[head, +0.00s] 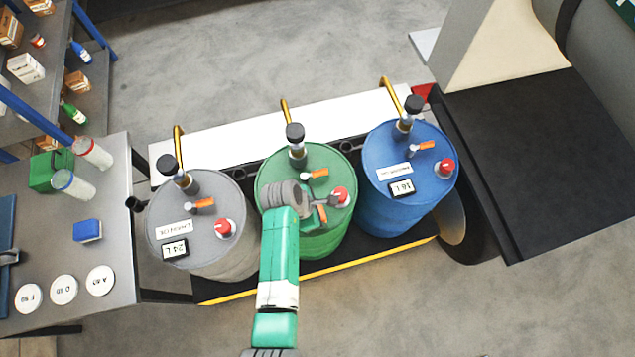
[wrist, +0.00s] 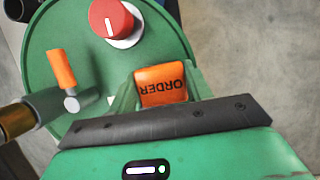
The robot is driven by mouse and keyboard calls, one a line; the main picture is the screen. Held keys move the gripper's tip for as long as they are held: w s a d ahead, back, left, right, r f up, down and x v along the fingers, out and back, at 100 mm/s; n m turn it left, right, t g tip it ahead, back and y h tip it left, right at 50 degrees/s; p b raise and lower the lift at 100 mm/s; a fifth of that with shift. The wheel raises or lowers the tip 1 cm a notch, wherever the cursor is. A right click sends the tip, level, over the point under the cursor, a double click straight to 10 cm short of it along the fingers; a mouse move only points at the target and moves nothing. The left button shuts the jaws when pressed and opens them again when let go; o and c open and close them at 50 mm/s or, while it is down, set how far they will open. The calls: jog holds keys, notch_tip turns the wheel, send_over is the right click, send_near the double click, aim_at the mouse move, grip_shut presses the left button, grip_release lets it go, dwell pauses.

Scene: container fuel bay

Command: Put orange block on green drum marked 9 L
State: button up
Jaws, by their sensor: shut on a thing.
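In the head view, the green drum (head: 272,166) stands in the middle of three drums. My gripper (head: 319,211) is over the near right part of its lid, with a bit of the orange block (head: 322,215) showing. The drum's litre display is hidden by my arm.
A red knob (head: 340,195) and an orange-handled valve (head: 318,174) stand on the green lid close to my gripper. A grey drum (head: 180,250) marked 24 L is left, a blue drum (head: 385,205) marked 16 L right. A table (head: 105,200) at left holds a blue block (head: 87,230).

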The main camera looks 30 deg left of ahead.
jog(key=shift+f, duration=0.1)
jog(key=o, duration=1)
jog(key=p+v, duration=0.4)
jog(key=v, duration=0.8)
